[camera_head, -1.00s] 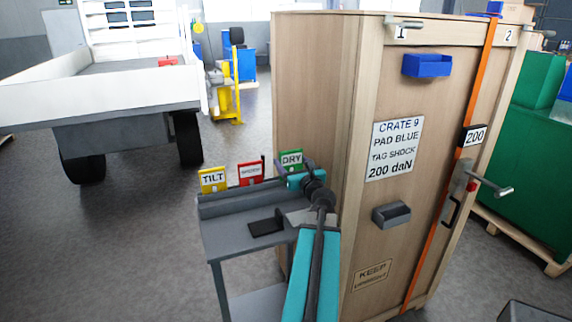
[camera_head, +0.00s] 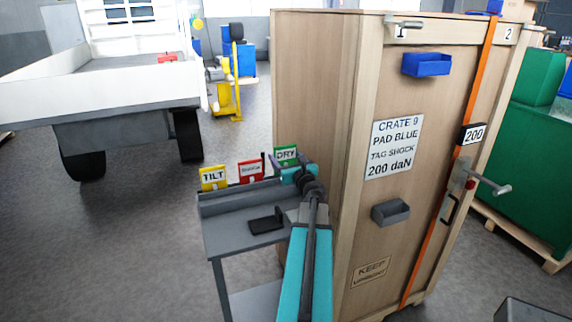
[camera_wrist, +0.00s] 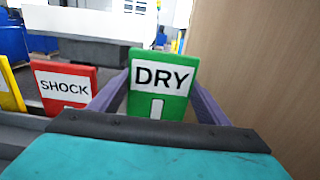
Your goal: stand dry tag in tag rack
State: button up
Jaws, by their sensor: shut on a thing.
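The green dry tag (camera_head: 286,155) is upright at the right end of the row of tags above the grey rack (camera_head: 236,198). It also shows in the wrist view (camera_wrist: 160,82), face on, with its DRY label readable. My gripper (camera_wrist: 160,106) is shut on it, with a purple-grey finger at each side edge. The tag's lower edge is hidden behind my gripper body, so I cannot tell whether it touches the rack. The yellow TILT tag (camera_head: 213,178) and the red SHOCK tag (camera_head: 251,170) stand in the rack to its left.
A dark flat piece (camera_head: 266,222) lies on the grey stand's top. The tall wooden crate (camera_head: 318,100) stands close on the right of my gripper. A white truck bed (camera_head: 110,95) and a yellow stand (camera_head: 228,98) are farther back.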

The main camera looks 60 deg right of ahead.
aim_at(286, 164)
jog(key=shift+f, duration=1.5)
jog(key=shift+f, duration=0.25)
jog(key=o, duration=1.1)
jog(key=shift+r, duration=0.1)
jog(key=shift+c, duration=0.2)
jog(key=shift+r, duration=0.15)
jog(key=v, duration=0.9)
jog(key=shift+s, duration=0.15)
jog(key=shift+s+a+r+p, duration=0.1)
jog(key=shift+s+a+p, duration=0.1)
jog(key=shift+p, duration=0.65)
